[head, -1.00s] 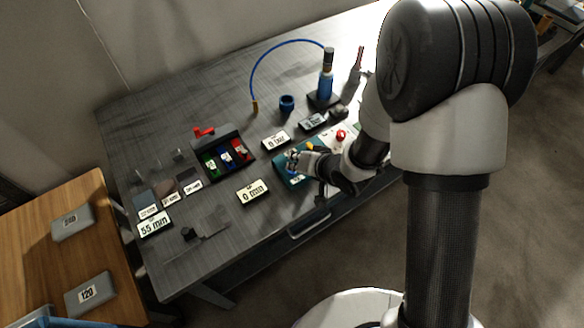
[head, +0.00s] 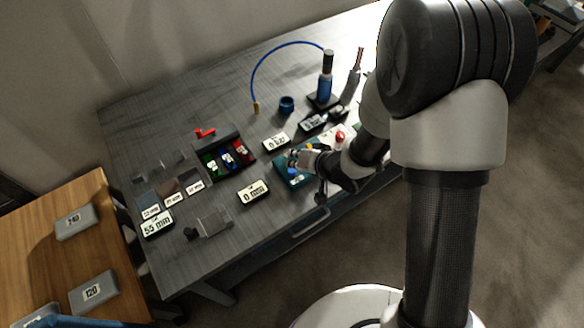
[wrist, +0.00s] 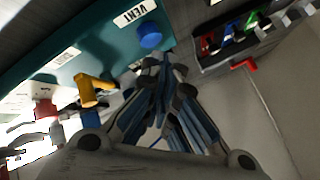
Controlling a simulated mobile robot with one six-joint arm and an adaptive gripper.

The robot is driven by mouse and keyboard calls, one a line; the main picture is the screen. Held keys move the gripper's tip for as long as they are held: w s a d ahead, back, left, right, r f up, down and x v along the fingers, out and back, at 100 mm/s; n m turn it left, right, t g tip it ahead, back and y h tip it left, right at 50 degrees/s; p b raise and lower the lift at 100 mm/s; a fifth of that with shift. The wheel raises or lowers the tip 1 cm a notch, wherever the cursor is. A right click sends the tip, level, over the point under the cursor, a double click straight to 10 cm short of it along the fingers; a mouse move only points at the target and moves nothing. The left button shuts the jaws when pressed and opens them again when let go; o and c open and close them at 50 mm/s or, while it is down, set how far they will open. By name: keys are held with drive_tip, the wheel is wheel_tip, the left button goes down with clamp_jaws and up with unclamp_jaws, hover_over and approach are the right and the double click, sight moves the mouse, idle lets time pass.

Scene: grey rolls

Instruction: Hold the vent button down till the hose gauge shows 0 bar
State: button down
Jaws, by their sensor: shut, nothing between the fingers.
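The blue vent button (wrist: 150,37) sits on a teal panel (wrist: 95,35) next to a white label reading VENT (wrist: 135,12) in the wrist view. My gripper (wrist: 163,64) is shut and empty, its fingertips close by the button; I cannot tell whether they touch it. In the head view my gripper (head: 298,158) is over the teal panel (head: 279,178). A small display (head: 275,142) behind the panel seems to read 0 bar, but it is blurred.
A dark tray (head: 231,162) holds green, blue and red pieces. A 0 min display (head: 254,191) lies in front. Grey boxes (head: 92,291) sit on the wooden table.

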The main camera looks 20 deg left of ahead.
wheel_tip(320, 180, up, 5)
drive_tip(key=p, duration=0.5)
drive_tip(key=shift+r, duration=0.1)
idle(0.3)
drive_tip(key=d+r+m+t+h, duration=0.15)
drive_tip(key=d+r+h, duration=0.55)
drive_tip(key=d+r, duration=1.2)
drive_tip(key=s+d+r+g, duration=0.1)
drive_tip(key=s+d+r, duration=0.2)
drive_tip(key=s, duration=0.7)
drive_tip(key=s+d+r+g, duration=0.1)
drive_tip(key=s+d+r, duration=0.2)
drive_tip(key=s, duration=0.8)
drive_tip(key=shift+d+r+h, duration=0.3)
drive_tip(key=shift+d+r, duration=0.05)
drive_tip(key=shift+d, duration=0.35)
